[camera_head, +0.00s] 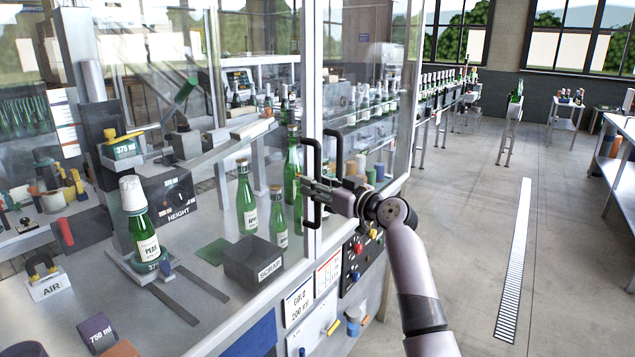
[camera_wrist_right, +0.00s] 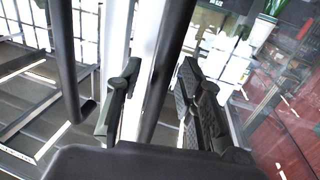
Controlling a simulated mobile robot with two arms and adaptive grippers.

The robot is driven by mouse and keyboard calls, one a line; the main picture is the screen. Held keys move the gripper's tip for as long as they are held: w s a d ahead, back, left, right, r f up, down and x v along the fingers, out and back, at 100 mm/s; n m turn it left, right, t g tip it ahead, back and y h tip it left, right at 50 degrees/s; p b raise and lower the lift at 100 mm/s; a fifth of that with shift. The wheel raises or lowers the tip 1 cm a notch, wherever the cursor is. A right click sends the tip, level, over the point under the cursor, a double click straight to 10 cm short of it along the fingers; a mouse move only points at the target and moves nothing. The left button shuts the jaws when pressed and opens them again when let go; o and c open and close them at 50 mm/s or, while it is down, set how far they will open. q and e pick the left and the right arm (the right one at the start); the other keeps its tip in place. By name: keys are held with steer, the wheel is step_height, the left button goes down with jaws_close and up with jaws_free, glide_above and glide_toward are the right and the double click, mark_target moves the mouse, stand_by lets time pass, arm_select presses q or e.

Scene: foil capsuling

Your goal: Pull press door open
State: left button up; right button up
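The press has clear door panels (camera_head: 350,60) with metal frames, and they look closed. Two black bar handles stand side by side at the panels' meeting edge, a left handle (camera_head: 306,160) and a right handle (camera_head: 326,150). My right gripper (camera_head: 312,190) reaches in from the right, its fingers at the left handle. In the right wrist view the fingers (camera_wrist_right: 158,105) are spread, with a dark bar (camera_wrist_right: 168,60) between them and a visible gap on its left side. Another dark bar (camera_wrist_right: 65,60) stands outside the fingers at left. My left gripper is not in view.
Behind the glass, a green bottle with a white cap (camera_head: 145,235) stands on a holder, with more green bottles (camera_head: 246,200) nearby. A control panel (camera_head: 358,262) with knobs sits below the handles. Open floor (camera_head: 470,230) lies to the right.

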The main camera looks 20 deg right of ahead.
steer(key=shift+c, duration=0.5)
jaws_close()
stand_by(0.4)
